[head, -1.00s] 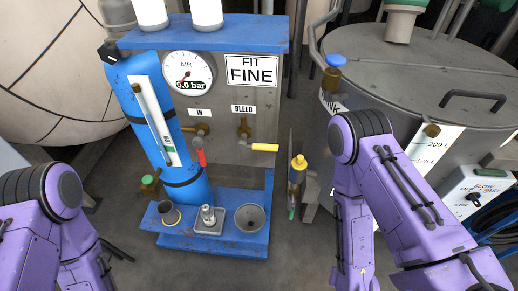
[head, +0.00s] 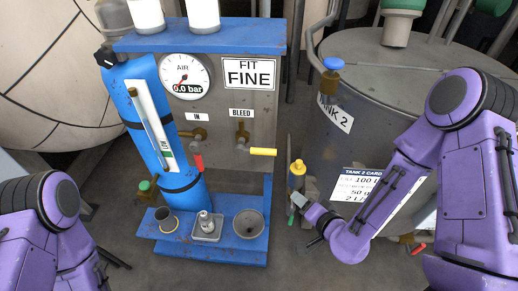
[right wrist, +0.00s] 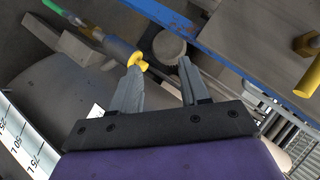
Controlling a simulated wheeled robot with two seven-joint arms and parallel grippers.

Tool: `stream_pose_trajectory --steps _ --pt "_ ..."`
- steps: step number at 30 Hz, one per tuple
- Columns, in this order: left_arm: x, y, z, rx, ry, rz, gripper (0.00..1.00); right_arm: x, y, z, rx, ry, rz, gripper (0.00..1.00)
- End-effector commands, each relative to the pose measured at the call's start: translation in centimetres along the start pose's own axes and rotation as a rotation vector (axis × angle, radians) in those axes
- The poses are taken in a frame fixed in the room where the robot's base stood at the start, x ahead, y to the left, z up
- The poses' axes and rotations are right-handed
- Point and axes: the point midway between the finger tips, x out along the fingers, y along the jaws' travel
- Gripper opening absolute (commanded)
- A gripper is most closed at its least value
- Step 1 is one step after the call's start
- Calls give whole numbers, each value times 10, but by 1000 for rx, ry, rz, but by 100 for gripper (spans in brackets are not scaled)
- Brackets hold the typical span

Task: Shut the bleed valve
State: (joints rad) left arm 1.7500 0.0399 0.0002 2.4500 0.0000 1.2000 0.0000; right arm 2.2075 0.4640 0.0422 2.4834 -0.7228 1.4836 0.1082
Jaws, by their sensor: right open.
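The bleed valve (head: 242,135) is a brass valve below the BLEED label on the grey panel. Its yellow handle (head: 263,152) points sideways to the right. In the right wrist view, a yellow handle (right wrist: 308,78) and brass part show at the right edge, apart from the fingers. My right gripper (head: 298,207) is low and to the right of the valve, not touching it. Its two fingers (right wrist: 160,65) are spread with nothing held between them. My left arm shows at the lower left in the head view, but its gripper is not seen.
A yellow-topped tool (head: 297,170) hangs beside the panel, close to my right gripper. The IN valve's red handle (head: 198,162) hangs left of the bleed valve. A blue shelf (head: 228,257) holds small containers below. The grey tank (head: 350,120) stands right.

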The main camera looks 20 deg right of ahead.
Motion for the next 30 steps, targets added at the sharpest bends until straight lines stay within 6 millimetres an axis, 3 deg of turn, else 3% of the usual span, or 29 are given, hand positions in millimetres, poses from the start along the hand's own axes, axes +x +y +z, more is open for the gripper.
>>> stream_pose_trajectory --steps 1,3,6,11,16,18,24,30 --pt "2 0 1 0 0 0 81 0 -36 -13 67 31 -151 45" --pt "3 0 1 0 0 0 81 -10 -81 -25 158 41 -361 45" --pt "2 0 1 0 0 0 81 -29 -119 -28 267 8 -569 45" --pt "4 0 2 0 0 0 81 -43 -140 -28 370 -41 -704 45" --pt "27 2 11 0 0 0 81 -20 -152 -28 380 -39 -707 45" --pt "13 1 6 0 -1 -1 81 -12 -169 -34 381 -41 -701 45" --pt "4 0 2 0 0 0 81 21 -194 -38 383 -40 -698 45" --pt "2 0 1 0 0 0 81 36 -205 -39 384 -39 -697 45"
